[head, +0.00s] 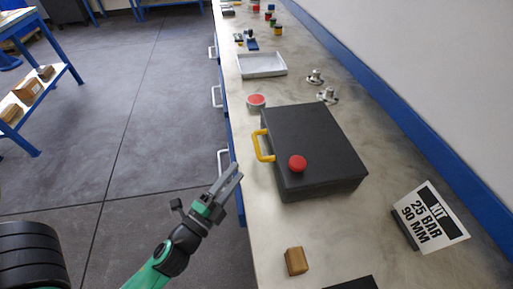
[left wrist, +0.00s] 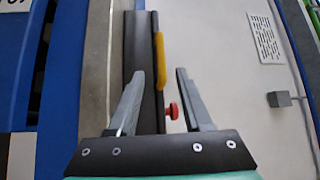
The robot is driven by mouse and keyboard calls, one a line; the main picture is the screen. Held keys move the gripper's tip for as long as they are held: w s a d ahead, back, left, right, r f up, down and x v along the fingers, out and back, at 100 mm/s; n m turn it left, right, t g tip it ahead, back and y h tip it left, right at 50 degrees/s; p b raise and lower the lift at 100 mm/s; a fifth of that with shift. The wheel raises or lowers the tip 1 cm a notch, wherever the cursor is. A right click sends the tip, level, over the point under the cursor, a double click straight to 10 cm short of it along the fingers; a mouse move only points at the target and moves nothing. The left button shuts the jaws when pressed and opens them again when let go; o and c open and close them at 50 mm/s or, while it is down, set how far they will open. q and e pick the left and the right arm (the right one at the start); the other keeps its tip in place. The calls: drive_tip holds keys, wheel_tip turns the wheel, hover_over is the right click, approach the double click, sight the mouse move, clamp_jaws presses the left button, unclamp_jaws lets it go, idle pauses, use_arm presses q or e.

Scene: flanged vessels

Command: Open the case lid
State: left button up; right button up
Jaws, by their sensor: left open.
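The dark grey case (head: 315,140) lies shut on the bench, its lid down. A yellow handle (head: 263,146) is on its left side and a red knob (head: 297,163) is on the lid near the front. My left gripper (head: 232,172) is open and empty, left of the case by the bench edge and apart from the handle. In the left wrist view the case (left wrist: 140,55), the yellow handle (left wrist: 159,60) and the red knob (left wrist: 172,110) show beyond and between the open fingers (left wrist: 158,85). My right gripper is not in view.
A wooden block (head: 296,261) and a sign (head: 430,218) stand at the near end of the bench. A red round button (head: 256,100), a white tray (head: 262,65) and metal flanged parts (head: 327,95) are beyond the case. The wall is on the right; open floor is on the left.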

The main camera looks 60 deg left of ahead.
sight(256, 144)
use_arm(q)
drive_tip(key=p+x, duration=0.4)
drive_tip(key=x, duration=0.6)
drive_tip(key=shift+r, duration=0.2)
drive_tip(key=shift+w+a, duration=0.25)
drive_tip(key=shift+w, duration=0.25)
drive_tip(key=shift+c, duration=0.3)
clamp_jaws()
